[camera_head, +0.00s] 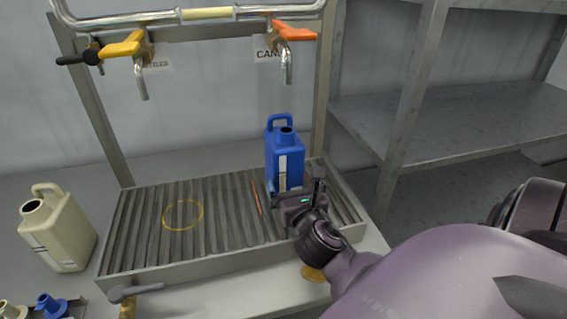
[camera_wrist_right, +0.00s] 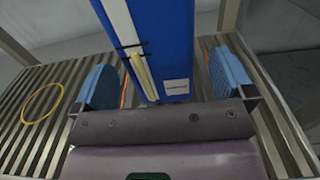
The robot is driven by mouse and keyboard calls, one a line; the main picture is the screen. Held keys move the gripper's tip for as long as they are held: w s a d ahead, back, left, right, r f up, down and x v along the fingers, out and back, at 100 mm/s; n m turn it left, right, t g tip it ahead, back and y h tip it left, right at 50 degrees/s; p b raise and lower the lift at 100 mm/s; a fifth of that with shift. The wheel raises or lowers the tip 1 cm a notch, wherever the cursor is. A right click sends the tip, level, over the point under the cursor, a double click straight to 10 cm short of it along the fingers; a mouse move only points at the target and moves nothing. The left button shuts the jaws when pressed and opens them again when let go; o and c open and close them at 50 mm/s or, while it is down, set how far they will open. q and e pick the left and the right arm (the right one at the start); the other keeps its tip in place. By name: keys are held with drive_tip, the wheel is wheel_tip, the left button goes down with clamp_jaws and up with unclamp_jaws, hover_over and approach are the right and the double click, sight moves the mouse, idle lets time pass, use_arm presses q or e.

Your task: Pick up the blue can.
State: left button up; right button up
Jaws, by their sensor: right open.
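The blue can (camera_head: 284,150) stands upright on the slatted grate (camera_head: 140,225), under the tap with the orange handle. It has a handle on top, a dark open mouth and a pale strip down its side. My right gripper (camera_head: 297,193) is at the can's lower front. In the right wrist view the blue can (camera_wrist_right: 160,45) rises between the two blue finger pads of my right gripper (camera_wrist_right: 165,85). The pads are wide apart, with a visible gap on each side of the can. The can's lower front is partly hidden by the gripper. My left gripper is not in view.
A beige can (camera_head: 62,235) stands left of the grate. Taps with a yellow handle (camera_head: 122,46) and an orange handle (camera_head: 293,31) hang above. Posts flank the grate, and grey shelves (camera_head: 460,115) stand at right. Small caps (camera_head: 50,303) lie bottom left.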

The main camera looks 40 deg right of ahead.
drive_tip(key=shift+x, duration=3)
drive_tip(key=shift+a+r, duration=0.15)
drive_tip(key=c, duration=1.1)
drive_tip(key=shift+w+r, duration=0.1)
drive_tip(key=shift+r, duration=0.05)
drive_tip(key=c, duration=0.3)
